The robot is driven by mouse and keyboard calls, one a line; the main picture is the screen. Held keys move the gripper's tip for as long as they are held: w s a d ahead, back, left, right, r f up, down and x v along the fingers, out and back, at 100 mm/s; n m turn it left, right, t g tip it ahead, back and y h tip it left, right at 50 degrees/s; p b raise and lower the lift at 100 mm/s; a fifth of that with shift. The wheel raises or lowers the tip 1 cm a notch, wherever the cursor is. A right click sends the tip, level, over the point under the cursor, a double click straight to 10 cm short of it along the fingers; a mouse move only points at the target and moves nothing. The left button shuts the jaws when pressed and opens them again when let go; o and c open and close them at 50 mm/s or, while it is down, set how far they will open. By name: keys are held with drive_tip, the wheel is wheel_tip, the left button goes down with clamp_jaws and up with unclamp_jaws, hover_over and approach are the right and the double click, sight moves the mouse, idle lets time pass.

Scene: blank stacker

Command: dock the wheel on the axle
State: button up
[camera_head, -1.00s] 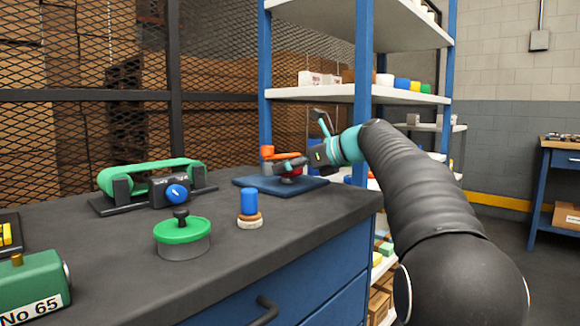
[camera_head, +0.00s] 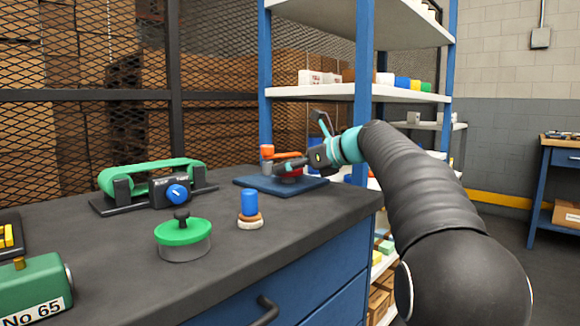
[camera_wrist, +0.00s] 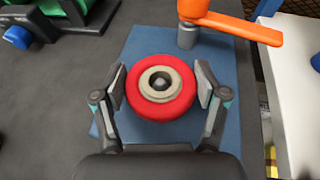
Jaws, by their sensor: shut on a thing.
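The red wheel (camera_wrist: 161,113) shows in the wrist view with a pale hub ring. A dark round centre, which may be the axle tip (camera_wrist: 161,81), shows in its middle. My gripper (camera_wrist: 162,88) is shut on the wheel, with one pad at each side of its rim. In the head view my gripper (camera_head: 308,163) is over the blue mat (camera_head: 254,184), and the red wheel (camera_head: 291,178) shows small and partly hidden there. I cannot tell from these views how far down the axle the wheel sits.
An orange lever on a grey post (camera_wrist: 187,37) stands close beyond the wheel. The green-belted device (camera_head: 150,175), a blue-topped peg with rings (camera_head: 249,208), a green-lidded pot (camera_head: 182,238) and a green box (camera_head: 38,286) stand on the dark bench. A blue shelf post (camera_head: 363,90) rises behind my arm.

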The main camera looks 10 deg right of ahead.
drive_tip(key=shift+f, duration=0.55)
drive_tip(key=o, duration=0.9)
drive_tip(key=shift+d+r, duration=0.1)
drive_tip(key=shift+p+v, duration=1.95)
drive_tip(key=shift+v, duration=3.5)
